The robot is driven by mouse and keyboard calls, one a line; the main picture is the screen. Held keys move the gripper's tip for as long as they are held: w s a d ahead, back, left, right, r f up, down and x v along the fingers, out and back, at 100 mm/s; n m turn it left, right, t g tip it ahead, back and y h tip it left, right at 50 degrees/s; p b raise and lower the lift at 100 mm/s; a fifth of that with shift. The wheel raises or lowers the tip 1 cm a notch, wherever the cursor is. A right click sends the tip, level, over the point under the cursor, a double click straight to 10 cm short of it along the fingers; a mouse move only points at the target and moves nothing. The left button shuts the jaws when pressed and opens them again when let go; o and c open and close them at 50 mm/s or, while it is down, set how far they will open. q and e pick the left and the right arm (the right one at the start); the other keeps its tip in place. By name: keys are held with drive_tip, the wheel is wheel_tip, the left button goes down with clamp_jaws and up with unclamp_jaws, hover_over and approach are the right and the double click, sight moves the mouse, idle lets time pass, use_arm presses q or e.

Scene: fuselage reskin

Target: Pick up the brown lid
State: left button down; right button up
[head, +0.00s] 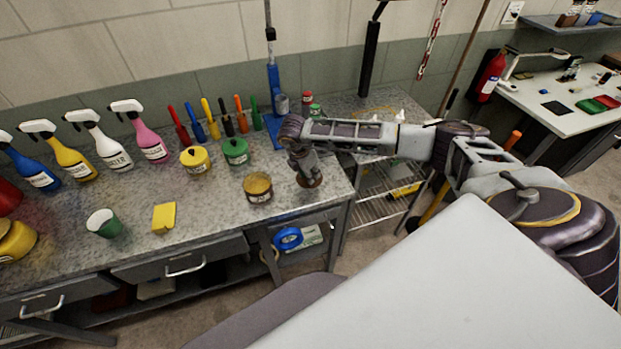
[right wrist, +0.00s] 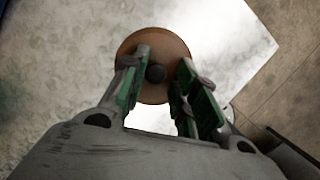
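The brown lid (right wrist: 155,95) is a round disc with a dark knob at its middle, on the pale speckled worktop in the right wrist view. In the head view its brown edge (head: 309,183) shows just under my right gripper (head: 304,165), near the worktop's right end. My right gripper (right wrist: 163,60) is open above the lid. Its two green-padded fingers are on either side of the knob, with a gap on the right; contact on the left is unclear. My left gripper is in neither view.
An open can (head: 257,188) with a label stands just left of the lid. Yellow (head: 195,160) and green (head: 236,152) cans stand behind it. A yellow sponge (head: 164,217) and green cup (head: 104,223) are further left.

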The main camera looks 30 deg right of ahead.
drive_tip(key=shift+s+a+f, duration=0.1)
drive_tip(key=shift+s+f, duration=0.1)
drive_tip(key=shift+f, duration=0.4)
clamp_jaws()
drive_tip(key=shift+r, duration=0.1)
drive_tip(key=shift+w+r, duration=0.1)
drive_tip(key=shift+r, duration=0.4)
wheel_tip(320, 180, up, 9)
drive_tip(key=b, duration=0.2)
drive_tip(key=shift+w+r, duration=0.2)
